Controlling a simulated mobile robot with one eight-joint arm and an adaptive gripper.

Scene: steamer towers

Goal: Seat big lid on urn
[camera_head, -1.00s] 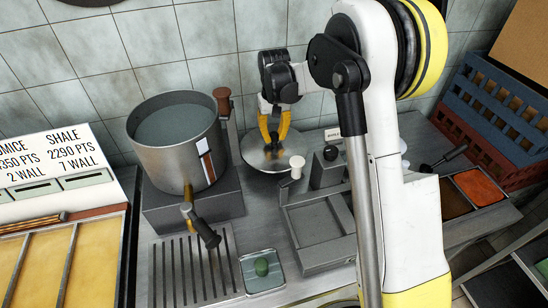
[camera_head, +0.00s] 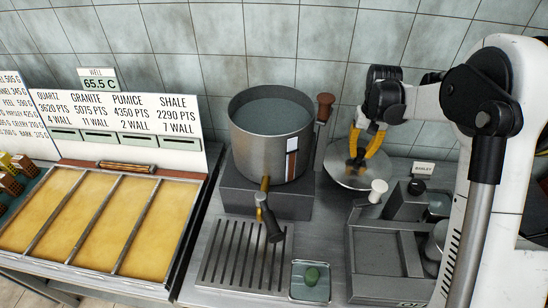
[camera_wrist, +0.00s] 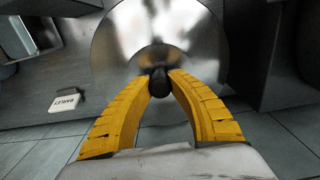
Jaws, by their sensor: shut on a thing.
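The big lid (camera_head: 340,177) is a round, shiny metal disc just right of the urn in the head view, and it also shows in the wrist view (camera_wrist: 125,45). My gripper (camera_head: 357,161) is above the lid, with its yellow fingers shut on the dark knob (camera_wrist: 160,84) at its centre. I cannot tell whether the lid touches the counter. The urn (camera_head: 258,157) is a wide steel pot with an open top, grey liquid inside and a tap in front. It stands upright on a grey block, its mouth higher than the lid.
A brown-topped post (camera_head: 325,107) stands between urn and lid. A pale knob (camera_head: 377,190) and a grey tray unit (camera_head: 380,285) are in front of the lid. A slotted drain (camera_head: 240,255) and a small dish (camera_head: 297,290) lie before the urn. A tiled wall is behind.

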